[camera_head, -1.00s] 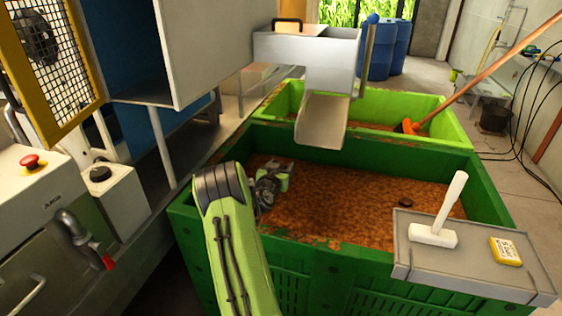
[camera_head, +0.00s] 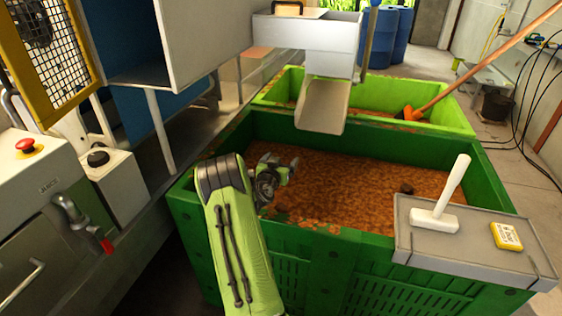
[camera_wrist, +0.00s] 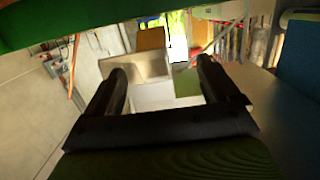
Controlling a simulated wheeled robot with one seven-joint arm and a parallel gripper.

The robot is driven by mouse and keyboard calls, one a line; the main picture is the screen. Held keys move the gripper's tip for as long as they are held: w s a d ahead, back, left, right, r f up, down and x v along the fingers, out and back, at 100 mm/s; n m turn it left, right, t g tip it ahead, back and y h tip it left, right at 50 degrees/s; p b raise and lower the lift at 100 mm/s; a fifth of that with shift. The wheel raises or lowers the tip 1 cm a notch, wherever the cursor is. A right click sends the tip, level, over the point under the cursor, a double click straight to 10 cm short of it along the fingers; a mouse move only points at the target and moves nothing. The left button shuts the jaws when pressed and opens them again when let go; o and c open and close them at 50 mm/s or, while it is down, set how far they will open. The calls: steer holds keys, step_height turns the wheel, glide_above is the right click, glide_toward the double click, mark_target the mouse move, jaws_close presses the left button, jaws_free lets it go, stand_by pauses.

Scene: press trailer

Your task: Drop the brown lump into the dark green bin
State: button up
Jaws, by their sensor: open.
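The dark green bin (camera_head: 255,235) stands in front of me in the head view, filled with crumbly brown material. A small dark brown lump (camera_head: 406,188) lies on that material near the bin's right side, apart from my gripper. My gripper (camera_head: 289,170) is over the left part of the bin, partly hidden by my own arm. In the wrist view its two fingers (camera_wrist: 163,78) are spread with nothing between them. The lump does not show in the wrist view.
A grey shelf (camera_head: 460,264) on the bin's front right corner holds a white mallet (camera_head: 434,219) and a yellow box (camera_head: 506,236). A metal chute (camera_head: 323,106) hangs over the back edge. A light green bin (camera_head: 455,117) stands behind. Machinery stands left.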

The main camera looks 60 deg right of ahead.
step_height(320, 180, up, 10)
steer(key=p, duration=0.3)
stand_by(0.8)
